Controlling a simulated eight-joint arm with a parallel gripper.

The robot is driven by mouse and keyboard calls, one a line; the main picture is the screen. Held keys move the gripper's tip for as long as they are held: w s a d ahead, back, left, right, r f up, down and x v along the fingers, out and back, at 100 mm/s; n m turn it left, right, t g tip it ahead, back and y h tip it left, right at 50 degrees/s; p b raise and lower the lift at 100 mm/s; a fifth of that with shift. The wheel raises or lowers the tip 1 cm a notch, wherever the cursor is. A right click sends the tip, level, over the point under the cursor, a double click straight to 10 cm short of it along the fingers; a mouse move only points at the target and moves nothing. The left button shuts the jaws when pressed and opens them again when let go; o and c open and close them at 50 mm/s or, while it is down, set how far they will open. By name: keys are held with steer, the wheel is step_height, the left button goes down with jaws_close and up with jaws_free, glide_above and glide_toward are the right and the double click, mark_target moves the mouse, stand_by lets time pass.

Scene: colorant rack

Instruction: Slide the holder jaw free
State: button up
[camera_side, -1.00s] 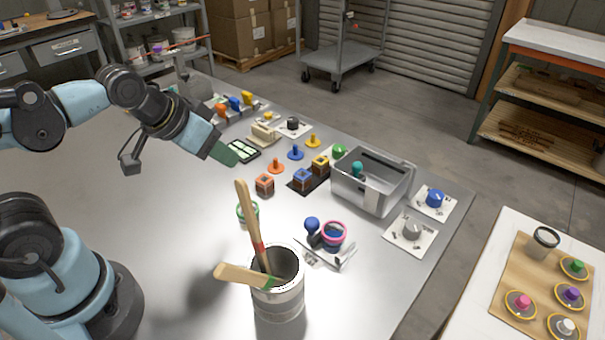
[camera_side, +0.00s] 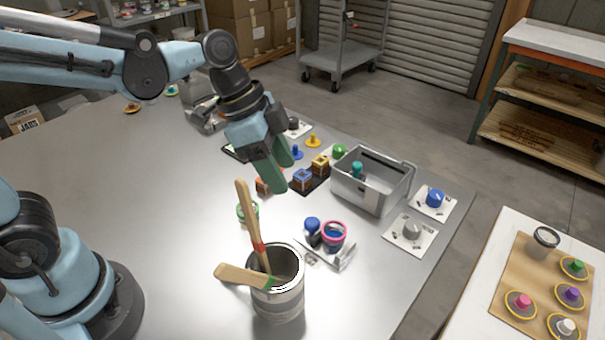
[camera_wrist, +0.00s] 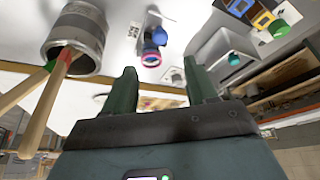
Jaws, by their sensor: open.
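The holder (camera_side: 326,253) is a small pale metal fixture on the table, right of the tin can. A cup with a pink rim and blue inside (camera_side: 334,234) sits at it, beside a dark blue round knob (camera_side: 312,224). I cannot make out which part is the jaw. In the wrist view the holder (camera_wrist: 140,33), the blue knob (camera_wrist: 159,37) and the pink-rimmed cup (camera_wrist: 151,59) show beyond the fingertips. My gripper (camera_side: 285,177) has green fingers, apart and empty, above the table behind the holder. It also shows in the wrist view (camera_wrist: 160,68).
A tin can (camera_side: 277,297) with wooden sticks stands left of the holder. A metal bin (camera_side: 377,202) and plates with a blue knob (camera_side: 435,198) and a grey knob (camera_side: 411,230) stand to the right. Coloured blocks (camera_side: 303,178) are near my gripper.

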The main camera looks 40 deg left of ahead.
mark_target(309, 221)
steer(key=shift+x, duration=5.9)
jaws_close()
